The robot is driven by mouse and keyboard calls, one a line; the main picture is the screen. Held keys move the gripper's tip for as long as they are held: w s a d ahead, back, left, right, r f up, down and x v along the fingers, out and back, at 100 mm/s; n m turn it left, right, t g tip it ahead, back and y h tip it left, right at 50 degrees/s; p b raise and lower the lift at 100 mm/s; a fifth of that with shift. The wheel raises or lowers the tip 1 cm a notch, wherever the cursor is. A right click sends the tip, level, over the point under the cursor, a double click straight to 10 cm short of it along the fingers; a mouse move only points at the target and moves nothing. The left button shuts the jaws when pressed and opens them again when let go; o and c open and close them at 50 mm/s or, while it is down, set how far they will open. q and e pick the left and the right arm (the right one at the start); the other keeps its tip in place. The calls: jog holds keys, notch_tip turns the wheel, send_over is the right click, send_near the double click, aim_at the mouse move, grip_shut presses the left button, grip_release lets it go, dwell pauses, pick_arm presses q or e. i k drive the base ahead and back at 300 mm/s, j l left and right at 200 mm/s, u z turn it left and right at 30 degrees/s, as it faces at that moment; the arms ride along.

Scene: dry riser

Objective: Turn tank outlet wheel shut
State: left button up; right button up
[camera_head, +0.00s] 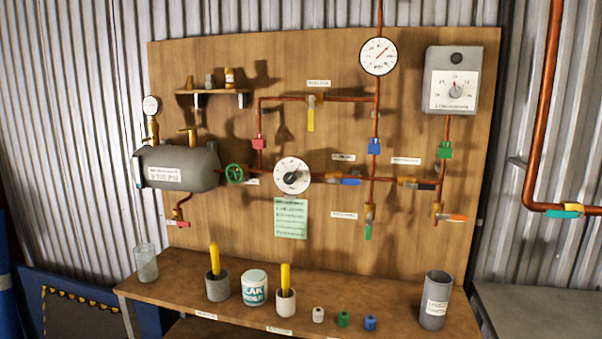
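The tank outlet wheel is a small green handwheel (234,173) on the copper pipe just right of the grey tank (180,167). The tank is mounted on the left of the wooden board (340,220). A white label sits beside the wheel, too small to read. Whether the wheel stands open or shut cannot be told. Neither of my grippers shows in the head view, and nothing touches the wheel.
A round white dial (292,175) is right of the wheel. Copper pipes carry several coloured valve levers. The bench (180,284) below holds a glass (146,263), cups with yellow sticks, a can (254,288), small coloured caps and a grey cylinder (435,300). Space before the wheel is clear.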

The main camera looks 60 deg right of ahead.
aim_at(236, 172)
jog(key=l+z, duration=0.15)
jog(key=z, duration=1.25)
jog(key=k+l, duration=0.05)
